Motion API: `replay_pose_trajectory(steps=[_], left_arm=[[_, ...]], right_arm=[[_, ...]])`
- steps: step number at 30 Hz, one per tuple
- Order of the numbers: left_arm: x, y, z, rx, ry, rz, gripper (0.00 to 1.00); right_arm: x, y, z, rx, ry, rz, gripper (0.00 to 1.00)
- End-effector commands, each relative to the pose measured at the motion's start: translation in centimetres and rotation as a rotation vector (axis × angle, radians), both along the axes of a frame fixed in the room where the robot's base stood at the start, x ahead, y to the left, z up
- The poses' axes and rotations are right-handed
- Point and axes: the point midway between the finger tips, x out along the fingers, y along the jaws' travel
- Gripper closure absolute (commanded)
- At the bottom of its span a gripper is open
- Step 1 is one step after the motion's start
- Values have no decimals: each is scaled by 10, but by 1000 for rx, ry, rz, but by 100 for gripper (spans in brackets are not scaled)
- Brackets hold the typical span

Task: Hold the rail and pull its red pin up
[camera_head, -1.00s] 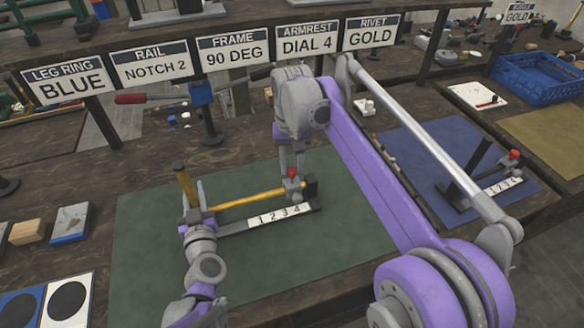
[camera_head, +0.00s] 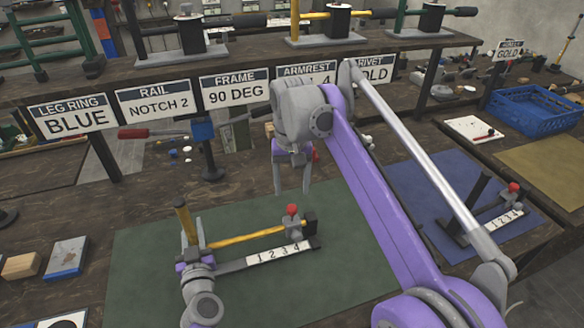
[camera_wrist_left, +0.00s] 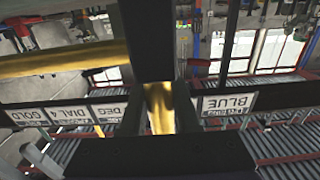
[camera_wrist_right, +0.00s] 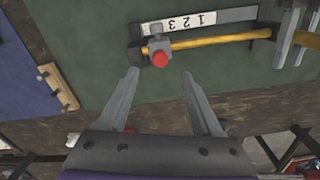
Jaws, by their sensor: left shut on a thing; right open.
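The rail, a yellow bar (camera_head: 250,236), lies along a black base with a numbered white strip (camera_head: 275,253) on the green mat. Its red pin (camera_head: 292,209) stands on a grey slider near the right end, around number 4. My left gripper (camera_head: 193,248) is shut on the yellow bar at its left end; the bar shows between the fingers in the left wrist view (camera_wrist_left: 160,108). My right gripper (camera_head: 292,190) is open and empty, above and apart from the pin. The right wrist view shows the red pin (camera_wrist_right: 160,59) just beyond the spread fingertips.
A similar fixture with a red knob (camera_head: 513,188) is on the blue mat (camera_head: 412,174) to the right. Signs hang behind; one reads RAIL NOTCH 2 (camera_head: 155,101). The green mat's front is clear.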

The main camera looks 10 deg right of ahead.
Motion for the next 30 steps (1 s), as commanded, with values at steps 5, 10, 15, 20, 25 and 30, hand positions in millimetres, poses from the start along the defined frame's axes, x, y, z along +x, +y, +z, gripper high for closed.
replay_pose_trajectory(steps=[5,10,15,20,25,30], left_arm=[[0,0,0,0,-1,1,100],[0,0,0,0,-1,1,100],[0,0,0,0,0,1,100],[0,0,0,0,0,0,100],[0,0,0,0,0,0,100],[0,0,0,0,0,0,100]], right_arm=[[0,0,35,0,0,0,34],[1,0,53,0,0,0,34],[0,0,62,0,0,0,34],[0,0,63,0,0,0,34],[0,0,63,0,0,0,34],[0,0,63,0,0,0,34]])
